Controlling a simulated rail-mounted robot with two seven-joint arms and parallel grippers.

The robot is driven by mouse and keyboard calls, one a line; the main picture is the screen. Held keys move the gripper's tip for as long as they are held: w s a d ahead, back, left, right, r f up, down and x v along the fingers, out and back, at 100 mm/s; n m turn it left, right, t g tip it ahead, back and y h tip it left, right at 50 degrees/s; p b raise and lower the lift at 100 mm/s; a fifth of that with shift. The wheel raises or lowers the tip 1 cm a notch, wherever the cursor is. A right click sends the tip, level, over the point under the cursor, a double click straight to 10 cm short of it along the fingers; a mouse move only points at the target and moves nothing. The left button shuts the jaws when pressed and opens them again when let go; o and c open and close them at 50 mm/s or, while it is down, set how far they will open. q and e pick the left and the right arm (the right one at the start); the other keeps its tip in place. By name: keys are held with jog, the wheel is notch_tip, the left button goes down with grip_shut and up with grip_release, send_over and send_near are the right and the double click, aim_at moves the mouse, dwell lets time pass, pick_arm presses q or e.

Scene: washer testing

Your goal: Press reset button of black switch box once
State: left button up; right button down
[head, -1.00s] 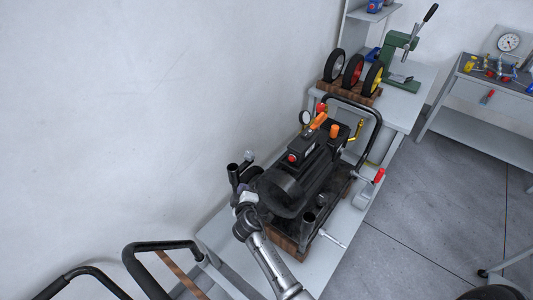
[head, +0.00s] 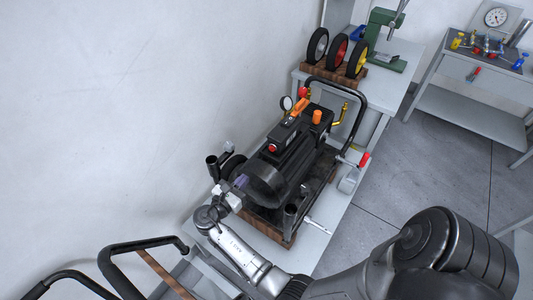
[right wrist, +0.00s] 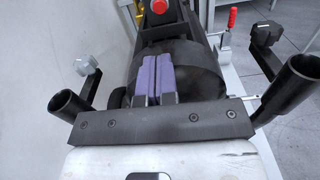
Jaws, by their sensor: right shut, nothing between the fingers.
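The black pressure washer (head: 265,183) stands on a wooden base on the grey bench. A black box (head: 291,133) on top of it carries a red button (head: 272,149) at its near end. The red button also shows at the top edge of the right wrist view (right wrist: 159,7). My right gripper (head: 240,182) is shut and empty at the near left end of the washer. Its purple fingers (right wrist: 153,78) lie together in front of the rounded black housing, below the button in the picture and apart from it. My left gripper is not in view.
Black tube holders (right wrist: 70,103) and (right wrist: 291,77) flank the gripper. A pressure gauge (head: 286,103), orange parts (head: 317,117) and a black frame handle (head: 355,92) surround the box. Three wheels (head: 337,51) stand behind. The floor at right is clear.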

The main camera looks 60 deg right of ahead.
aim_at(271, 149)
dwell(0.5)
jog(key=d, duration=0.8)
jog(key=s+d+p, duration=0.1)
jog(key=d, duration=0.3)
jog(key=shift+d, duration=0.9)
jog(key=shift+s+d, duration=0.1)
